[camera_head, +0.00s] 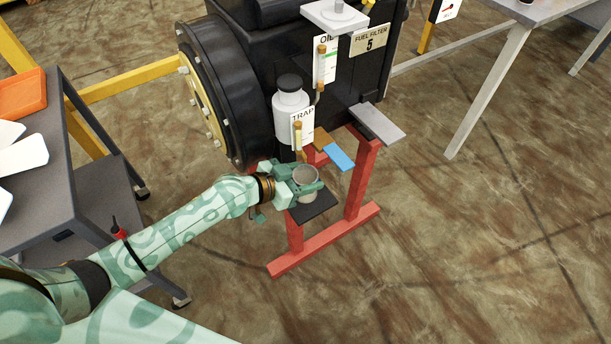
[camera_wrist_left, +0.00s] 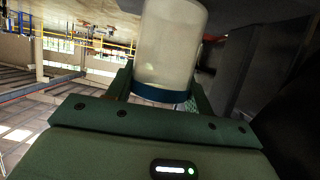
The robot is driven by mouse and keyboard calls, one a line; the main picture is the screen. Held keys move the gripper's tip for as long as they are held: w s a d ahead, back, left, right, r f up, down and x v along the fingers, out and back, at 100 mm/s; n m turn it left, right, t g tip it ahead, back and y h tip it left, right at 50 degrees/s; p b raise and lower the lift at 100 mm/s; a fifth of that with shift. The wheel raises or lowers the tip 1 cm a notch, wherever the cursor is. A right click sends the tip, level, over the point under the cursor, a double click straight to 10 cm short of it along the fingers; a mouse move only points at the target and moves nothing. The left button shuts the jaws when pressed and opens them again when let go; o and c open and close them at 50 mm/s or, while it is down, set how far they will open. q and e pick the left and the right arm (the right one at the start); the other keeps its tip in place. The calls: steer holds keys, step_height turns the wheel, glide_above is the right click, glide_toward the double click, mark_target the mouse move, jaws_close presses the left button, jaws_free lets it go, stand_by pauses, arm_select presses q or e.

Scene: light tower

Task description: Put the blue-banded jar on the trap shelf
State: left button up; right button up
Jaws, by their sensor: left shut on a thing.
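The jar (camera_head: 306,181) is a pale open-topped cylinder in the head view. In the left wrist view the jar (camera_wrist_left: 170,45) shows a dark blue band around the end nearest the gripper. My left gripper (camera_head: 303,184) is shut around the jar. A small black shelf plate (camera_head: 318,207) on the red stand is directly below the jar in the picture; I cannot tell whether the jar touches it. My right gripper is not in view.
A blue plate (camera_head: 340,157) and a grey plate (camera_head: 378,124) stick out farther along the red stand (camera_head: 356,185). The black machine (camera_head: 225,85) stands close behind the gripper. A grey cart (camera_head: 62,170) is at the left.

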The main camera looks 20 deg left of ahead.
arm_select(q)
steer(key=o, duration=0.5)
steer(key=shift+f, duration=0.15)
steer(key=o, duration=0.5)
steer(key=shift+a+r, duration=0.1)
steer(key=shift+r, duration=0.15)
steer(key=p+v, duration=0.2)
steer(key=v, duration=0.9)
steer(key=shift+s+a+r, duration=0.1)
steer(key=shift+s+a, duration=0.1)
steer(key=shift+s, duration=0.15)
